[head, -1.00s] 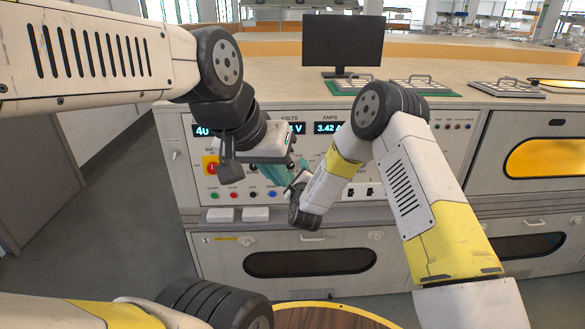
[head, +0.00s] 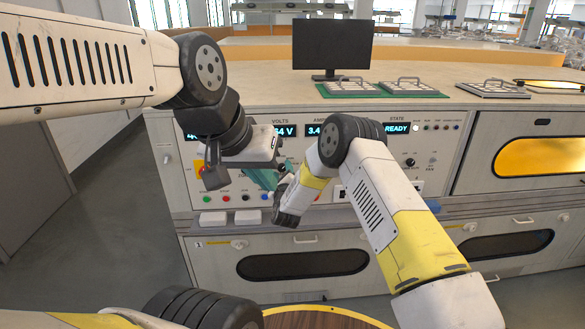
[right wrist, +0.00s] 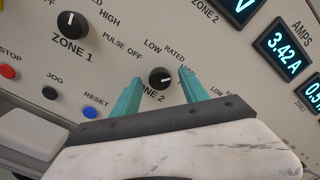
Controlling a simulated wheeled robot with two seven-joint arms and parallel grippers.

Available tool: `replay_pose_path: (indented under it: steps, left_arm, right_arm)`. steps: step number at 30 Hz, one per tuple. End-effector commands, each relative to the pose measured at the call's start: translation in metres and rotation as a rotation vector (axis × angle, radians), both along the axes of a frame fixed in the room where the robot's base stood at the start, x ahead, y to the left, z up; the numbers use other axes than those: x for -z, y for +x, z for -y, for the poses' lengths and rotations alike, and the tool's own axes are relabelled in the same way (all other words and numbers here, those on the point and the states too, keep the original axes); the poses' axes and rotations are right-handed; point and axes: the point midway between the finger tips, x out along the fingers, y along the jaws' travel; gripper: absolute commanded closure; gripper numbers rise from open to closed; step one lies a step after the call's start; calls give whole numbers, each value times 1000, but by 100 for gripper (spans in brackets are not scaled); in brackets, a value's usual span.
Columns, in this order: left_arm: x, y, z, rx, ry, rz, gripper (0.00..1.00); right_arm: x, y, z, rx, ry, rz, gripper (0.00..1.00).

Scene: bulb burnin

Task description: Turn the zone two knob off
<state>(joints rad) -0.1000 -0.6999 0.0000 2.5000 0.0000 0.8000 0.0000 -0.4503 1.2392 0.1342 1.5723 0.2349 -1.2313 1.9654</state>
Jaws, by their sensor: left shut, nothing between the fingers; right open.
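The zone two knob (right wrist: 160,77) is a small black dial with a white mark, on the cream panel in the right wrist view. Its mark points right, away from the OFF label at its upper left. My right gripper (right wrist: 158,85) is open, its teal fingers on either side of the knob; contact cannot be told. In the head view my right forearm hides most of that gripper and the knob. My left gripper (head: 268,183) is shut and empty, in front of the panel's left part.
The zone one knob (right wrist: 70,24) is left of zone two, with a blue RESET button (right wrist: 90,111) below it. Lit displays (right wrist: 284,55) lie at right. A monitor (head: 333,45) and wire racks (head: 415,85) stand on the bench top. My two arms are close together.

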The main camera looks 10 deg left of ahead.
Motion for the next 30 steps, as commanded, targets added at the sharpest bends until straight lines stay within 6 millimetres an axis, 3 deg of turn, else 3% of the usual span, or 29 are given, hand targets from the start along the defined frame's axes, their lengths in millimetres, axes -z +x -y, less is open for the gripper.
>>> replay_pose_path:
  steps: [4,9,12,23,30]
  left_arm:
    - [0,0,0,0,0,0,100]
    - [0,0,0,0,0,0,100]
    - [0,0,0,0,0,0,100]
    - [0,0,0,0,0,0,100]
    - [0,0,0,0,0,0,100]
  right_arm:
    - [0,0,0,-1,0,-1,52]
    - [0,0,0,-1,0,-1,85]
    - [0,0,0,-1,0,-1,100]
    - [0,0,0,0,-47,12,100]
    - [0,0,0,0,-192,54,100]
